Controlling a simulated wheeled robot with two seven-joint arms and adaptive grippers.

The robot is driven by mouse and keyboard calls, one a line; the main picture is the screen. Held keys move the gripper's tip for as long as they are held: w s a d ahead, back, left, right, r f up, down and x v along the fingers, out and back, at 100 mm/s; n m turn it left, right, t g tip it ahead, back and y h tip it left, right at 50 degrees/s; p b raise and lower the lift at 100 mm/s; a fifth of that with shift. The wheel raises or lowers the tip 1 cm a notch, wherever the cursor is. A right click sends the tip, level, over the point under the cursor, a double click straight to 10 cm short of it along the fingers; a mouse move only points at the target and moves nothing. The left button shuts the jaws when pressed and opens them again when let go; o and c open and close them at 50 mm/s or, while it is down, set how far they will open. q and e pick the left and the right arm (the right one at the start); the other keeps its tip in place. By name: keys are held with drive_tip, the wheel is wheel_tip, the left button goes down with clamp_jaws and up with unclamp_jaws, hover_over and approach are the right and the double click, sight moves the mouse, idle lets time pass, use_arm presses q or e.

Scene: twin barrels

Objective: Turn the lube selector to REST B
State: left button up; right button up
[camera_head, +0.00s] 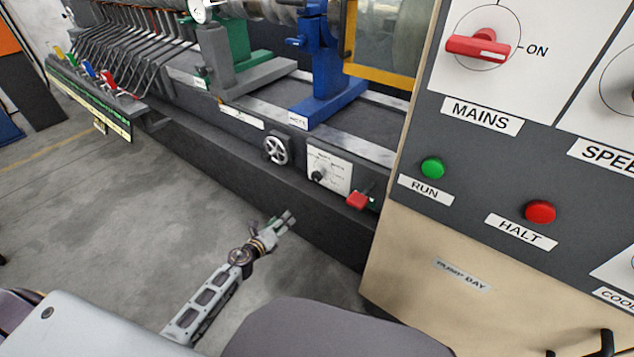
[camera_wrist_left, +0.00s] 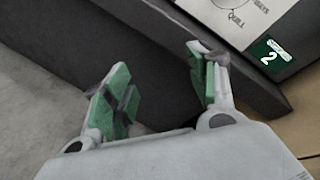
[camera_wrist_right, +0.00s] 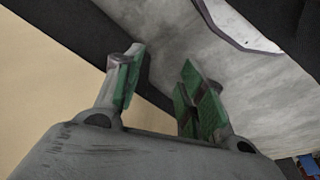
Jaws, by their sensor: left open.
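The lube selector appears to be the small black knob (camera_head: 318,175) on a white plate (camera_head: 334,172) low on the machine's dark front. Its position labels are too small to read in the head view. In the left wrist view a corner of a white plate (camera_wrist_left: 232,14) shows part of a circle and the word QUILL; the knob is out of that view. My left gripper (camera_head: 284,221) is open and empty, below and left of the plate, apart from it. It also shows in the left wrist view (camera_wrist_left: 162,85). My right gripper (camera_wrist_right: 158,82) is open and empty.
The beige cabinet (camera_head: 420,270) with the MAINS switch (camera_head: 478,45), RUN button (camera_head: 433,167) and HALT button (camera_head: 540,211) stands at right. The floor (camera_head: 120,220) at left is clear.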

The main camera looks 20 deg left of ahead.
use_arm(q)
drive_tip(key=w+d+r+m+t+h+b, duration=0.1)
drive_tip(key=d+r+m+b, duration=0.1)
drive_tip(key=r+m+b, duration=0.3)
drive_tip(key=w+d+r+m+t+h+b, duration=0.1)
drive_tip(key=d+r+m+h+b, duration=0.1)
drive_tip(key=r+m+b, duration=0.3)
drive_tip(key=shift+w+r+m+h, duration=0.35)
drive_tip(key=shift+r+m, duration=0.35)
drive_tip(key=shift+m, duration=0.9)
use_arm(e)
wheel_tip(320, 180, up, 8)
drive_tip(key=shift+a+t+y, duration=0.3)
drive_tip(key=shift+a, duration=0.15)
use_arm(q)
drive_tip(key=shift+w+d, duration=0.1)
drive_tip(key=shift+w, duration=0.1)
use_arm(e)
drive_tip(key=shift+s+f, duration=0.1)
